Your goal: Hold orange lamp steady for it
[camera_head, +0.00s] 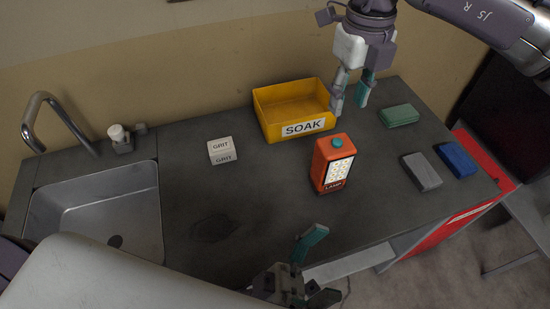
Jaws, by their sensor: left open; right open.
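The orange lamp (322,157) stands upright on the dark worktop, with a teal knob on top and a lit panel and LAMP label on its front. My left gripper (312,262) is open in front of the lamp, near the worktop's front edge, and apart from it. My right gripper (351,92) is open and points down behind the lamp, just right of the yellow SOAK bin. It holds nothing and is apart from the lamp. Part of my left gripper is cut off by the bottom edge of the view.
The yellow SOAK bin (275,133) stands behind the lamp. A white GRIT block (221,146) lies left. Green (398,115), grey (422,171) and blue (457,160) blocks lie right. A sink (95,208) with a tap (40,100) is at far left. The worktop between sink and lamp is mostly clear.

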